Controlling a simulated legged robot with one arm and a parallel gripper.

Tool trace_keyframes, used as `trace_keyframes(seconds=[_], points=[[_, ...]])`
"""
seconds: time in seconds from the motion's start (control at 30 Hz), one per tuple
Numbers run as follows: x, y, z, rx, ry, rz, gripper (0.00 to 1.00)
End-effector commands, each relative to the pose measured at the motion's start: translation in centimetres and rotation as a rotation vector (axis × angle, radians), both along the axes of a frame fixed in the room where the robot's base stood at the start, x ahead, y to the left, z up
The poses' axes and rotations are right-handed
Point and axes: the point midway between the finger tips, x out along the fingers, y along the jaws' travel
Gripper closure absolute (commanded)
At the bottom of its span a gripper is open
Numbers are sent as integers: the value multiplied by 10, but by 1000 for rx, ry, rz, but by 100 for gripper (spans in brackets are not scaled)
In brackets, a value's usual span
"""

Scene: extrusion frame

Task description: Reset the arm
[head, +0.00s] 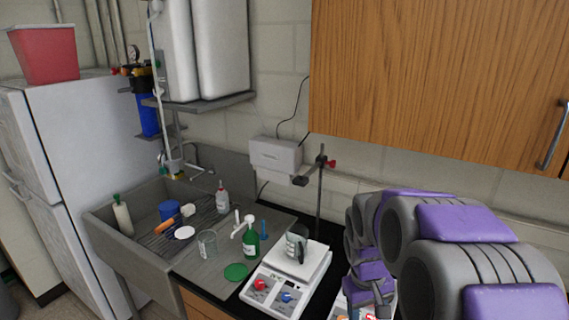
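My arm, grey with purple pads, comes in from the right edge, bends over in front of the wall and runs down beside the hot plate. My gripper (378,298) seems to be at the low end of the arm, near the bottom edge, over the counter. It is small and partly cut off by the lower edge, so I cannot tell how its fingers stand. Nothing is clearly seen held in it. Just left of it, a glass beaker (297,243) stands on a white hot plate (287,281) with red and blue knobs.
A stand (320,195) with a clamp rises behind the hot plate. A green bottle (250,240) and a beaker (207,244) stand near the sink (120,249). A wooden cabinet (440,80) hangs above my arm. A fridge (90,150) is at left.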

Motion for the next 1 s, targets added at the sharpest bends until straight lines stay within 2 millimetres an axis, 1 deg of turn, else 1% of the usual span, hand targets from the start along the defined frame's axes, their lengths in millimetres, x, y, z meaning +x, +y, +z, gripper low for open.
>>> trace_keyframes(seconds=[0.03,0.17,0.27,0.3,0.37,0.4,0.6,0.7,0.8,0.9,1.0], points=[[-18,7,-1,6,3,-7,44],[-60,24,1,26,16,-32,44],[-94,35,0,39,27,-52,44],[-108,40,-2,44,34,-60,44],[-128,46,-3,52,39,-74,44],[-143,50,-6,57,47,-82,44],[-208,66,-21,82,74,-125,44],[-231,71,-28,92,81,-143,44],[-247,75,-34,99,92,-154,44],[-255,76,-36,101,95,-160,44],[-257,77,-36,103,96,-162,44]])
